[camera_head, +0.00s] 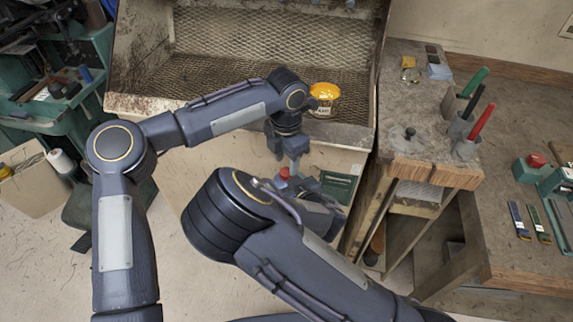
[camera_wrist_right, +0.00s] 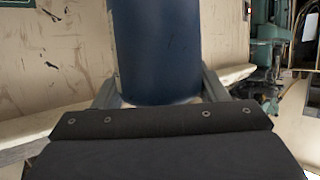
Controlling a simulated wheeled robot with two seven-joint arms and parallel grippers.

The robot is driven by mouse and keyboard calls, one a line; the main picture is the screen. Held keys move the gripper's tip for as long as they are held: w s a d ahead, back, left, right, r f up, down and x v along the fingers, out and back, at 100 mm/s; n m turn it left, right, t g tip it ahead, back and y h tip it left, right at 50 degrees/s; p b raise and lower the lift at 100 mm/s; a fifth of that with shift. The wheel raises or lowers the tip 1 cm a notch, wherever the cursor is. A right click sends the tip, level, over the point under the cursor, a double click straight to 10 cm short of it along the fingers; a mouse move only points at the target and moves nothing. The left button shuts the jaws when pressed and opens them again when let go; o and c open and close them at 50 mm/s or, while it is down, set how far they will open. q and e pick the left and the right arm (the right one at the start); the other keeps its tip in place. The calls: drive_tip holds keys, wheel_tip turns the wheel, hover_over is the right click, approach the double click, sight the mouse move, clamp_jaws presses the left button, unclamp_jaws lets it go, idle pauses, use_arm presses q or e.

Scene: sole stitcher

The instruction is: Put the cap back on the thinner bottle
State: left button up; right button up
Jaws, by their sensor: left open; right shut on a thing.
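In the head view my right arm hides most of that bottle and the gripper. A small red piece (camera_head: 285,173), perhaps the cap or the bottle's top, shows just above my right wrist. My left gripper (camera_head: 288,153) is open and points down just above the red piece. I cannot tell whether they touch, or whether the red piece is seated on the bottle.
A yellow-topped can (camera_head: 323,103) stands at the front right of the mesh-backed booth (camera_head: 345,133). A worn bench block (camera_head: 425,150) to the right carries a cup of colored-handled tools (camera_head: 463,130) and a small grey lidded item (camera_head: 408,135). Another bench (camera_head: 530,240) lies farther right.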

use_arm(q)
drive_tip(key=shift+s+d+r, duration=0.1)
drive_tip(key=shift+d+r, duration=0.05)
drive_tip(key=shift+r, duration=0.75)
drive_tip(key=shift+c, duration=0.4)
